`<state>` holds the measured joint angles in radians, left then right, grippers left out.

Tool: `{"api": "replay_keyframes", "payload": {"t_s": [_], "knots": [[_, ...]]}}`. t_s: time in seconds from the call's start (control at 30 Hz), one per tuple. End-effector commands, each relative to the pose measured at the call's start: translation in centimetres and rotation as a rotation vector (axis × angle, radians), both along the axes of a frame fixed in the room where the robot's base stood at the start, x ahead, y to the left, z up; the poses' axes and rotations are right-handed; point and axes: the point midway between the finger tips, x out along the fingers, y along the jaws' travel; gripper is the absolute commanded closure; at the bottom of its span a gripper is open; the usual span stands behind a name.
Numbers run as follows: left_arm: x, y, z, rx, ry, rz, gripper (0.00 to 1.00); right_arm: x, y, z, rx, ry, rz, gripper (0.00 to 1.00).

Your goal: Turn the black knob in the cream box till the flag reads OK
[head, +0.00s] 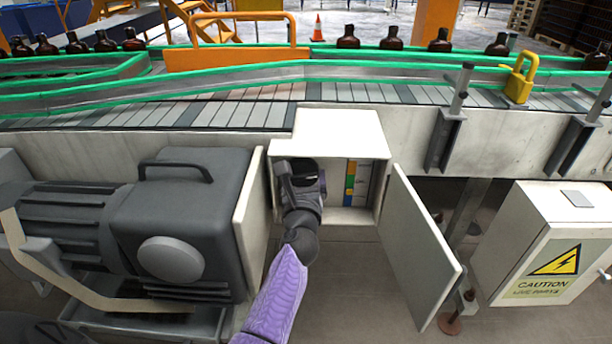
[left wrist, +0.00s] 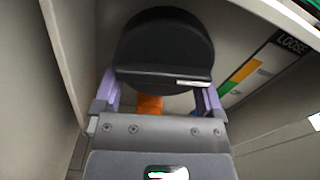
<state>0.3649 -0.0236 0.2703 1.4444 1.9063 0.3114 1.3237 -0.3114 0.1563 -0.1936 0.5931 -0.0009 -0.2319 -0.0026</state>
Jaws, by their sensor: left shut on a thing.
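The cream box (head: 340,125) stands open below the conveyor, its door (head: 420,250) swung out to the right. My left gripper (head: 305,172) reaches inside its left part. In the left wrist view, the round black knob (left wrist: 163,42) with a raised bar lies between the purple fingers of my left gripper (left wrist: 160,90), which is shut on it. A coloured scale (left wrist: 245,78) with orange and green bands and the word LOOSE is on the wall beside it; it also shows in the head view (head: 350,178). My right gripper is out of view.
A dark grey motor (head: 170,220) stands close to the left of the box. A white caution cabinet (head: 550,240) is at the right. Above runs a conveyor with green rails, amber bottles (head: 390,38) and a yellow padlock (head: 520,78). Grey posts flank the box's right side.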

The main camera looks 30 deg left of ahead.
Motion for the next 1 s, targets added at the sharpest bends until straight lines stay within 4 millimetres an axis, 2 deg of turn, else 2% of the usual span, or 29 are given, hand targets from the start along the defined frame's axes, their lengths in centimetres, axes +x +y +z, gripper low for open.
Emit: {"api": "replay_keyframes", "payload": {"t_s": [0.4,0.7,1.0], "knots": [[-0.4,0.7,0.4,0.339,0.203,0.0,0.7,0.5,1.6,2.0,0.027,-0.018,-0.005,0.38],[-0.6,1.1,0.6,0.56,0.336,0.001,0.7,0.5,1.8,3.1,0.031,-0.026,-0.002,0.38],[-0.8,1.4,0.7,0.707,0.426,0.0,0.7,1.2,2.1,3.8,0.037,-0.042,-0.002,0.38]]}}
